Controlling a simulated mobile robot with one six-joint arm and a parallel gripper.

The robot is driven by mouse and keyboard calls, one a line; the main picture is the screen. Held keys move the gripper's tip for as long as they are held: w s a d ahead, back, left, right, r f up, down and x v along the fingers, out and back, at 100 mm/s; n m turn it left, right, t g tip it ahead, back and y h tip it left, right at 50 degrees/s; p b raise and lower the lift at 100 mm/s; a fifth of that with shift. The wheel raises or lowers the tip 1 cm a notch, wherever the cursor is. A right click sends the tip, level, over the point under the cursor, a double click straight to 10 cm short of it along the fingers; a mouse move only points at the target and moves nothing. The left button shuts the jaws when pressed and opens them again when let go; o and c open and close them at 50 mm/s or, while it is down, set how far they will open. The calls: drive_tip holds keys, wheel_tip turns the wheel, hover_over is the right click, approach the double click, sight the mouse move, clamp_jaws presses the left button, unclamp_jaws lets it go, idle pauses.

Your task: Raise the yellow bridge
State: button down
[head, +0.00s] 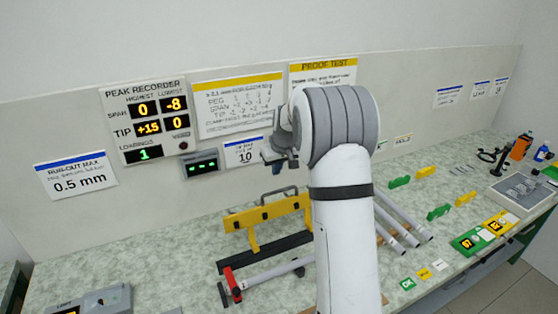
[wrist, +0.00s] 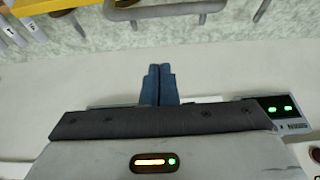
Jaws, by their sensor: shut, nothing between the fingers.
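The yellow bridge (head: 268,212) stands on the bench left of my arm in the head view, behind a black bar (head: 262,253). A grey handle (head: 279,194) arches over its top edge. In the wrist view, part of the yellow bridge (wrist: 42,5) shows at the top left, and the grey handle (wrist: 165,10) shows along the top edge. My gripper (head: 270,156) is up near the back wall, above the bridge and apart from it. Its blue fingers (wrist: 158,86) are together with nothing between them. My arm hides the bench right of the bridge.
A grey rod (head: 275,273) with a red holder (head: 229,288) lies in front of the bridge. Several rods (head: 400,225) lie to the right of my arm. A display box (head: 200,163) and the peak recorder (head: 146,120) are at the wall.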

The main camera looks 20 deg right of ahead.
drive_tip(key=s+f, duration=0.1)
drive_tip(key=f+p, duration=0.1)
drive_tip(key=s+f+p, duration=0.1)
drive_tip(key=f, duration=0.1)
drive_tip(key=shift+s+d, duration=0.2)
drive_tip(key=shift+s, duration=0.1)
drive_tip(key=shift+r, duration=0.1)
